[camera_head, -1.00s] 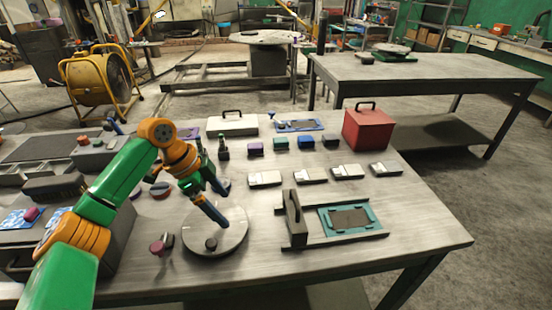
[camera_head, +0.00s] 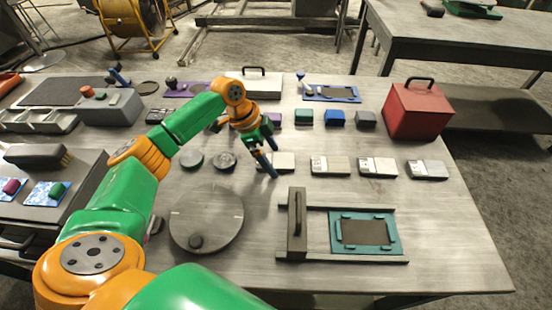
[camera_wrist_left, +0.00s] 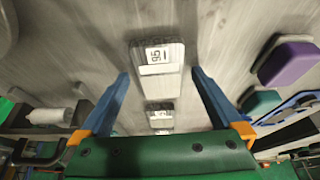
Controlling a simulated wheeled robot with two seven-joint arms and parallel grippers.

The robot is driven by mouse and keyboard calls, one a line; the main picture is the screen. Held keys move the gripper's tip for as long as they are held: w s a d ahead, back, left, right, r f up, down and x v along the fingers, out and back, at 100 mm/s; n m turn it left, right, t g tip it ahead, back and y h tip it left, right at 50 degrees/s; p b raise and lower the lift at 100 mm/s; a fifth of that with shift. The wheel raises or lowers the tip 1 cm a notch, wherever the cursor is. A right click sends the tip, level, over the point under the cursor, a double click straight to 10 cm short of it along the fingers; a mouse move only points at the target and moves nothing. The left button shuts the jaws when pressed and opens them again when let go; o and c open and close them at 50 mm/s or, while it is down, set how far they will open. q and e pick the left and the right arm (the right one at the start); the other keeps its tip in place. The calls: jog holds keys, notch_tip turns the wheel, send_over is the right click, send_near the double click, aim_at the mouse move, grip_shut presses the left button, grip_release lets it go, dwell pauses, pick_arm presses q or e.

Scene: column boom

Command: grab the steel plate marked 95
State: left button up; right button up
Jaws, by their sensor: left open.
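The steel plate marked 95 (camera_wrist_left: 158,58) lies flat on the bench, with its white label up in the left wrist view. In the head view it is the leftmost plate (camera_head: 284,161) of a row, partly behind the fingers; its mark is not readable there. My left gripper (camera_head: 275,163) is open and empty, just over the left end of this plate. In the left wrist view its blue fingers (camera_wrist_left: 160,73) stand apart, one on each side of the plate, not touching it. My right gripper is not in view.
More labelled steel plates (camera_head: 330,166) continue the row to the right. Coloured blocks (camera_head: 334,117) stand behind it, with a red toolbox (camera_head: 418,110) at the back right. A round disc (camera_head: 206,217) and a teal-framed fixture (camera_head: 365,232) lie in front.

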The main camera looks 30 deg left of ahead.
pick_arm(q)
jog(key=shift+w, duration=0.1)
jog(key=shift+c, duration=0.2)
jog(key=c, duration=0.7)
jog(key=shift+r, duration=0.1)
grip_shut()
